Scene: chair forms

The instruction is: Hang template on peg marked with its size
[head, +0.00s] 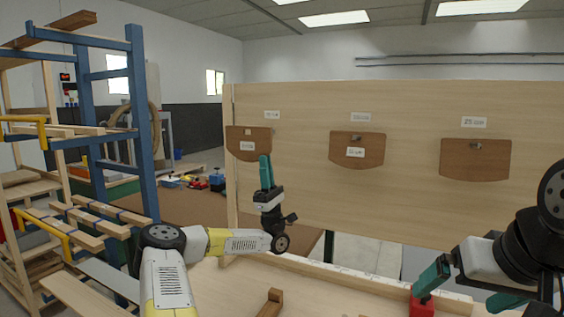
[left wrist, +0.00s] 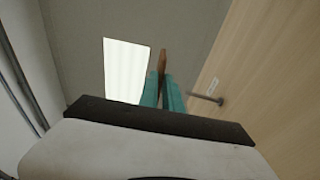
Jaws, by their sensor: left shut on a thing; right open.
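My left gripper (head: 265,160) points up at the board's left part, shut on a brown template (head: 240,134) with a white label. In the left wrist view the template (left wrist: 162,60) shows edge-on between the teal fingertips (left wrist: 161,78). A metal peg (left wrist: 208,98) sticks out of the board there, apart from the template. In the head view a small label (head: 272,114) is above this spot. Two other brown templates hang on the middle peg (head: 354,137) and the right peg (head: 476,146), each under a label. My right gripper (head: 457,297) is open and empty, low at right.
The upright wooden board (head: 300,180) fills the middle and right. A red block (head: 421,307) is near my right gripper's left finger. A wooden piece (head: 271,303) lies on the bench below. A blue rack (head: 140,120) with boards stands at left.

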